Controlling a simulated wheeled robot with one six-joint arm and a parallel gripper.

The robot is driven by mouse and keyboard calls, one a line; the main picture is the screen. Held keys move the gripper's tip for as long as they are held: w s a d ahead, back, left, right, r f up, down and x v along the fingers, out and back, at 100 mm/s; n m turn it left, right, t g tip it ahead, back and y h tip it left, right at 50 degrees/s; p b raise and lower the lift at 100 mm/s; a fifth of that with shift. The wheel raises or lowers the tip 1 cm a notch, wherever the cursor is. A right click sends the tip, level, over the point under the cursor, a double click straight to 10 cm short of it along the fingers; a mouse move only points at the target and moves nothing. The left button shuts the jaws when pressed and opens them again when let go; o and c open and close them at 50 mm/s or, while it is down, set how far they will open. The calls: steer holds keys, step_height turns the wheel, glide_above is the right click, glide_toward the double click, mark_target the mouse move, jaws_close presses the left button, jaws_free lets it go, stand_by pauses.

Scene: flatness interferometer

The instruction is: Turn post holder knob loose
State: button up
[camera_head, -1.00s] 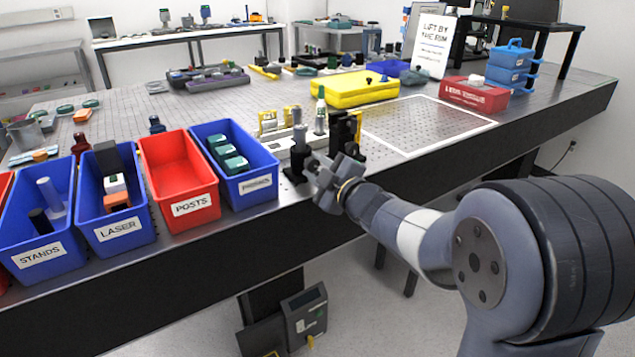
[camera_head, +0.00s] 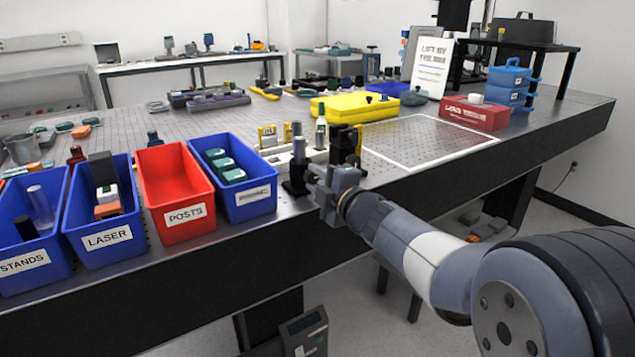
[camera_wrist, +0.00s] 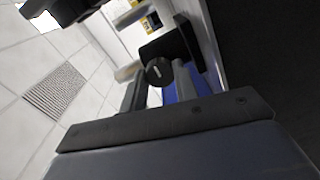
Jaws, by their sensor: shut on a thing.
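The post holder (camera_head: 295,180) is a black upright piece at the front edge of the optical table, with a silver post (camera_head: 298,150) standing in it. My gripper (camera_head: 313,183) reaches it from the right, low over the table edge. In the wrist view, the round black knob (camera_wrist: 159,71) with a small white mark sits between the finger ends of my gripper (camera_wrist: 160,82). The gripper is shut on the knob. The fingers hide the knob in the head view.
A blue bin (camera_head: 250,206) and a red POSTS bin (camera_head: 184,223) stand left of the post holder. A white base with optics (camera_head: 280,158) and a black mount (camera_head: 345,143) stand close behind my gripper. A white-outlined area (camera_head: 430,142) to the right is clear.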

steer(key=o, duration=1)
steer(key=shift+c, duration=0.2)
steer(key=p+v, duration=0.1)
steer(key=v, duration=1)
steer(key=shift+w, duration=0.1)
steer(key=b+x, duration=0.1)
steer(key=x, duration=1)
